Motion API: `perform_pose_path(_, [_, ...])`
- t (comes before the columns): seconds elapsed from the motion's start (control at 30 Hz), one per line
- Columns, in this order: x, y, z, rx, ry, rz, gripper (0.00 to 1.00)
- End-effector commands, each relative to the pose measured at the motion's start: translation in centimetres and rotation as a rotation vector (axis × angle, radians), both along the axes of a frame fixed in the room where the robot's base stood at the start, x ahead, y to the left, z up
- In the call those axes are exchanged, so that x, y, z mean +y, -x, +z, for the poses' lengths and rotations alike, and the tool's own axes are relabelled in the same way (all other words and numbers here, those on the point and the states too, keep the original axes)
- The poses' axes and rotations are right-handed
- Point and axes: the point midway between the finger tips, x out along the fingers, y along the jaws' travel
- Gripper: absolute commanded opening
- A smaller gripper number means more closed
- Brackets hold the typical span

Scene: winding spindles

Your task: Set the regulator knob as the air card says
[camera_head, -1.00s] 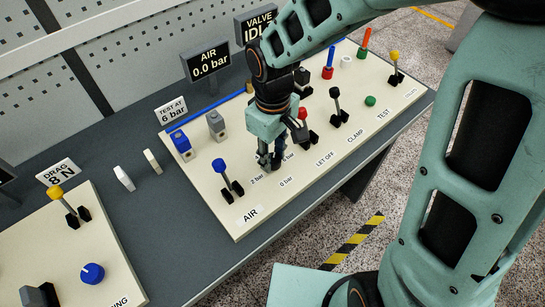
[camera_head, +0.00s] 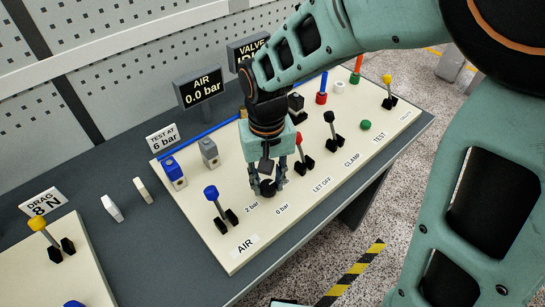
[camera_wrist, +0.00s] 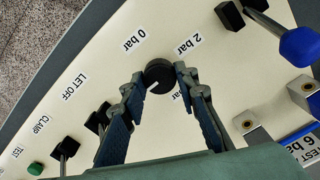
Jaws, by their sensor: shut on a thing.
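The regulator knob (camera_head: 267,188) is a round black knob on the cream panel (camera_head: 215,235), also in the wrist view (camera_wrist: 158,76). A short white mark shows on its top, at its lower-left edge in the wrist view. My gripper (camera_head: 268,184) is over it, and in the wrist view its fingertips (camera_wrist: 158,78) are shut on the knob from both sides. Labels "0 bar" (camera_wrist: 134,38) and "2 bar" (camera_wrist: 183,46) show beside it; another "bar" label is partly hidden by a finger. The air card (camera_head: 169,137) reads "TEST AT 6 bar". The AIR display (camera_head: 202,89) reads 0.0 bar.
A blue-topped lever (camera_head: 213,200) stands left of my gripper. A red-topped lever (camera_head: 300,148) and a black-topped lever (camera_head: 331,128) stand to its right. Blue (camera_head: 173,171) and grey (camera_head: 209,151) blocks are behind. The panel's front strip is clear.

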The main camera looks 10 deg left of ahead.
Motion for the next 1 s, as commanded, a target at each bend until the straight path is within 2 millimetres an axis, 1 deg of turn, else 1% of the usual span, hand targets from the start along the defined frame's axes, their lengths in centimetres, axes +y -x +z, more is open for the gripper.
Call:
perform_pose_path(0.47, [-0.02, 0.01, 0.04, 0.001, 0.000, -0.017, 0.04])
perform_pose_path(0.5, [-0.02, 0.01, 0.04, 0.001, 0.000, -0.017, 0.29])
perform_pose_path(0.63, [-0.01, 0.01, 0.03, 0.000, 0.000, -0.017, 0.43])
perform_pose_path(0.67, [-0.01, 0.01, 0.03, 0.000, 0.000, -0.016, 0.46])
perform_pose_path(0.9, [0.00, 0.00, 0.04, 0.000, 0.000, -0.015, 0.46])
perform_pose_path(1.0, [0.01, -0.05, 0.48, -0.002, -0.001, -0.015, 0.46])
